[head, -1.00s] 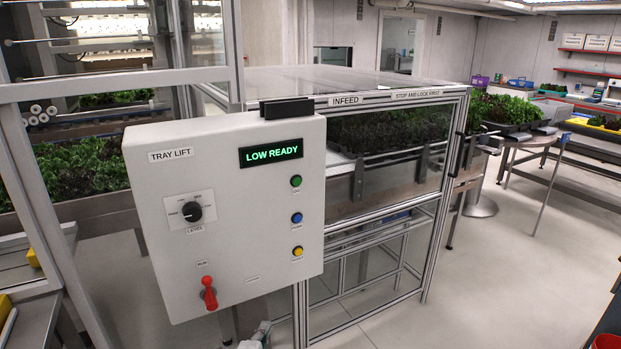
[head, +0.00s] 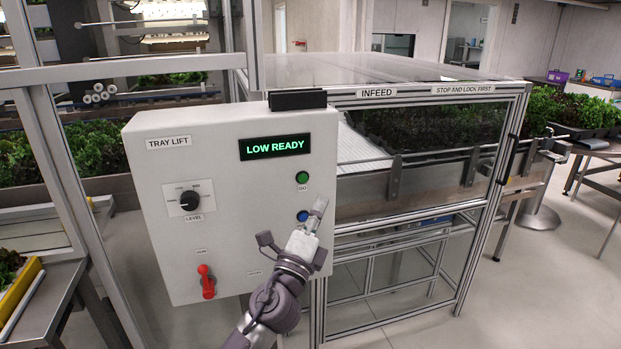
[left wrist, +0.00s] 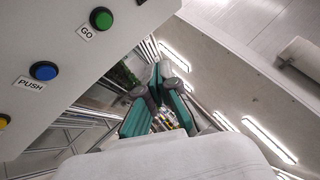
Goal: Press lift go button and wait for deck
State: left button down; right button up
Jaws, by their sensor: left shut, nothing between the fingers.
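The white tray lift panel (head: 235,220) stands in the middle of the head view. Its display (head: 275,146) reads LOW READY in green. The green GO button (head: 302,177) is on the panel's right side, with the blue button (head: 302,216) below it. My left gripper (head: 318,207) is shut and empty, just below and right of the GO button and beside the blue one. In the left wrist view the GO button (left wrist: 101,18) and blue PUSH button (left wrist: 43,71) lie left of the gripper (left wrist: 157,78), apart from it. The yellow button is hidden in the head view.
The panel also has a level knob (head: 190,201) and a red handle (head: 207,282). The framed infeed enclosure (head: 430,94) stands behind and right, with trays of greens inside. A metal table (head: 45,300) is at lower left.

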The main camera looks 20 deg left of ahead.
aim_at(303, 179)
pick_arm(q)
jog(key=shift+w+a+b, duration=0.5)
jog(key=shift+w+a, duration=0.35)
jog(key=shift+w, duration=0.35)
jog(key=shift+w+a+b, duration=0.55)
jog(key=shift+w+a, duration=0.35)
jog(key=shift+w, duration=0.3)
jog(key=shift+w+a+b, duration=0.5)
jog(key=shift+w+a, duration=0.35)
jog(key=shift+w, duration=0.35)
pick_arm(e)
jog(key=shift+s+a+f, duration=0.1)
jog(key=shift+a+f, duration=0.1)
jog(key=shift+f, duration=0.55)
jog(key=shift+s+a+f, duration=0.1)
jog(key=shift+a+f, duration=0.05)
jog(key=shift+f, duration=0.6)
jog(key=shift+w+a, duration=0.1)
jog(key=shift+a, duration=0.05)
jog(key=shift+f, duration=0.1)
pick_arm(q)
jog(key=shift+w+a, duration=0.2)
jog(key=shift+w, duration=0.15)
pick_arm(e)
jog(key=shift+f, duration=0.15)
